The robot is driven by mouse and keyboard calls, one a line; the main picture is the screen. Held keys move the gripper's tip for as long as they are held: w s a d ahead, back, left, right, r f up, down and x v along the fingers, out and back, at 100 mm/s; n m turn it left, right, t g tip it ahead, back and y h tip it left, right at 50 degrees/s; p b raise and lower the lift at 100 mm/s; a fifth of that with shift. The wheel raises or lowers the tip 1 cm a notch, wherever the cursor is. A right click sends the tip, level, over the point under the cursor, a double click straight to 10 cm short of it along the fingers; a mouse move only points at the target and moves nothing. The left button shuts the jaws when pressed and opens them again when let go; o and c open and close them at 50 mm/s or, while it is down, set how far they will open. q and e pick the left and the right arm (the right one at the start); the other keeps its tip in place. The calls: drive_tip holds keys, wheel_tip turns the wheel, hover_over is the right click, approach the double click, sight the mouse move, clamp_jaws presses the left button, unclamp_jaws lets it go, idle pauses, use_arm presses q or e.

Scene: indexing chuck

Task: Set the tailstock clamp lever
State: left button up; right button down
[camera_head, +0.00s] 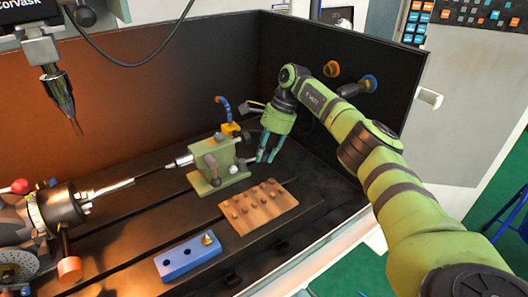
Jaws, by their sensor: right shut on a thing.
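The green tailstock (224,158) stands on the dark slotted bed near the middle of the view, its silver centre pointing left. A dark lever (212,166) shows on its front face, with a pale round knob (234,169) at the lower right. My right gripper (267,157) reaches down just right of the tailstock. Its two teal fingers are around something at the tailstock's right side, seemingly the clamp lever, but the held part is too small to make out. My left gripper is not in view.
A wooden block with several pegs (258,206) and a blue block (188,257) lie in front. The indexing chuck (58,211) is at left. A pointed spindle tool (60,95) hangs above.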

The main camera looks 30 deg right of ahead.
drive_tip(key=shift+w+r, duration=0.15)
drive_tip(key=shift+r, duration=0.05)
drive_tip(key=c, duration=1)
unclamp_jaws()
drive_tip(key=shift+c, duration=0.2)
drive_tip(key=shift+o, duration=0.2)
drive_tip(key=shift+f, duration=0.1)
drive_tip(key=shift+r, duration=0.2)
drive_tip(key=v, duration=0.7)
